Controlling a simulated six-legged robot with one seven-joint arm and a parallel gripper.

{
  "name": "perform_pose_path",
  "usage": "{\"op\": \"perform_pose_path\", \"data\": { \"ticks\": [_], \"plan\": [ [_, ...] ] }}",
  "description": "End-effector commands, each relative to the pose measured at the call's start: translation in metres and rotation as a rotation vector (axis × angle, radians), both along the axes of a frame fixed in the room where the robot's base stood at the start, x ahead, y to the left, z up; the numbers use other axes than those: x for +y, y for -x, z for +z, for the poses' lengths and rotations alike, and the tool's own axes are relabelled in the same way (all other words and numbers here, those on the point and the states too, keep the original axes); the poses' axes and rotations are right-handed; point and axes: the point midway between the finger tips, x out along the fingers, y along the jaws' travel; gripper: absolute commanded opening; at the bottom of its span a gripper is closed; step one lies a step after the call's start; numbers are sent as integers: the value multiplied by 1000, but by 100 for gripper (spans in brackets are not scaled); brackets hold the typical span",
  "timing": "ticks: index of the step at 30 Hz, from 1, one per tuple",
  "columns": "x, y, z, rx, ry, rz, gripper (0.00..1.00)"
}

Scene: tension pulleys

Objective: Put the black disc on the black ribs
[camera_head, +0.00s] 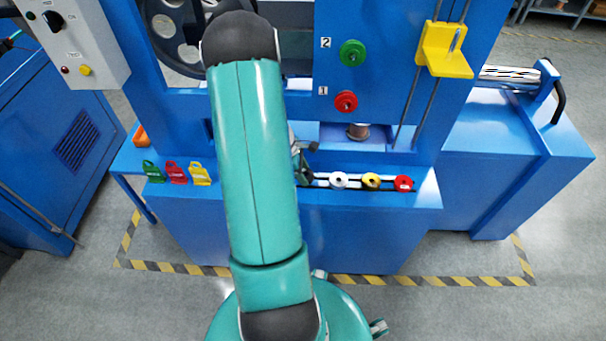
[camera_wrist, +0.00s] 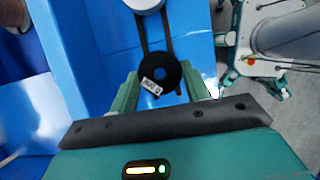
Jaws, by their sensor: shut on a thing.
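The black disc (camera_wrist: 160,77) has a round centre hole, blue inside, and a white label with print on it. It sits between the two green fingers of my gripper (camera_wrist: 160,88), which is shut on it. The black ribs (camera_wrist: 168,42) run away from the disc as two dark parallel rails over a blue surface. The disc overlaps their near end in the wrist view; I cannot tell if it touches them. In the head view the ribs (camera_head: 322,184) run along the blue ledge, and my gripper (camera_head: 303,172) is at their left, partly hidden by my arm.
White (camera_head: 339,180), yellow (camera_head: 371,181) and red (camera_head: 404,184) discs sit along the ribs to the right. Green (camera_head: 152,171), red (camera_head: 176,173) and yellow (camera_head: 200,174) tags stand at the ledge's left. The blue machine with red and green knobs rises behind.

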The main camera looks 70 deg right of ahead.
Motion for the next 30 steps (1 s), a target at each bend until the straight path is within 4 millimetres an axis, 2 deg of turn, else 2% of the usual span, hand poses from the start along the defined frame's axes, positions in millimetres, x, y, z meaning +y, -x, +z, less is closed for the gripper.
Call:
{"op": "perform_pose_path", "data": {
  "ticks": [3, 14, 15, 18, 26, 30],
  "plan": [
    [0, 0, -15, 0, 0, 1, 15],
    [0, 0, -18, 0, 1, 1, 15],
    [0, 0, -19, 0, 1, 0, 51],
    [0, 0, -18, 0, 1, 0, 69],
    [0, 0, -18, 0, 1, 0, 69],
    [0, -2, -11, -2, 3, 0, 69]
  ]
}}
